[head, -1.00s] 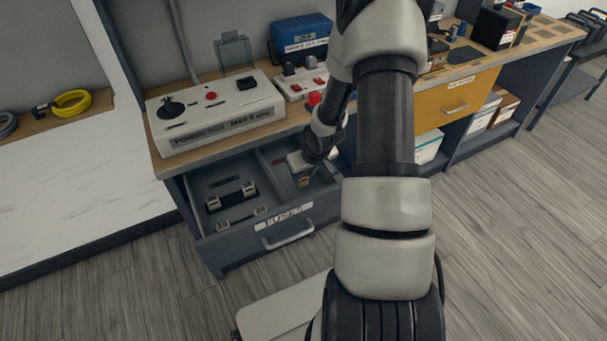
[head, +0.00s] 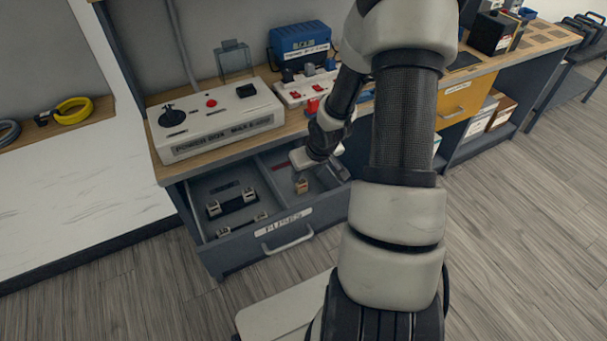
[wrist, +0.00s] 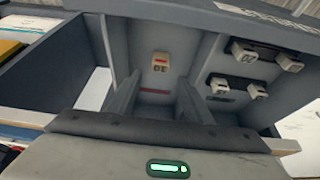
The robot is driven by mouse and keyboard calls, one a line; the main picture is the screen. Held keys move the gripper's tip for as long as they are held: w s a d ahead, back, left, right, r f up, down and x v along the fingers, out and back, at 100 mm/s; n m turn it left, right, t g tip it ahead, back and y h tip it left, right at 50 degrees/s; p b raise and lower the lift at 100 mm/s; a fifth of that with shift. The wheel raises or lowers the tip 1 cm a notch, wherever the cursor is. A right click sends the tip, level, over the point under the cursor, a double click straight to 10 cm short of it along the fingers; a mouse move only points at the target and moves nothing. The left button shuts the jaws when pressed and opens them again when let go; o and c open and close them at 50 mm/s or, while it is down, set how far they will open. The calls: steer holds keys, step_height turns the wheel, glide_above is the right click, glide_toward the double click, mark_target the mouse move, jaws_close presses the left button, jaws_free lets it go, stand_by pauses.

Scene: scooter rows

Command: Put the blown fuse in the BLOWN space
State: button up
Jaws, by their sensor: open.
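The small fuse (head: 302,187), tan with a red band on its top face in the wrist view (wrist: 160,62), stands in the right compartment of the open FUSES drawer (head: 283,219). I cannot read a BLOWN label, but a red strip (wrist: 155,91) marks this compartment's floor. My gripper (head: 333,172) is over the right part of that compartment, apart from the fuse. In the wrist view its two fingers (wrist: 158,95) are spread with nothing between them, and the fuse lies beyond their tips. Whether the fuse is blown does not show.
The power box (head: 215,120) and a power strip with red switches (head: 300,92) stand on the bench above. The drawer walls and bench edge border my gripper.

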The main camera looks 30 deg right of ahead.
steer(key=p+v, duration=0.1)
steer(key=v, duration=0.4)
steer(key=shift+r, duration=0.25)
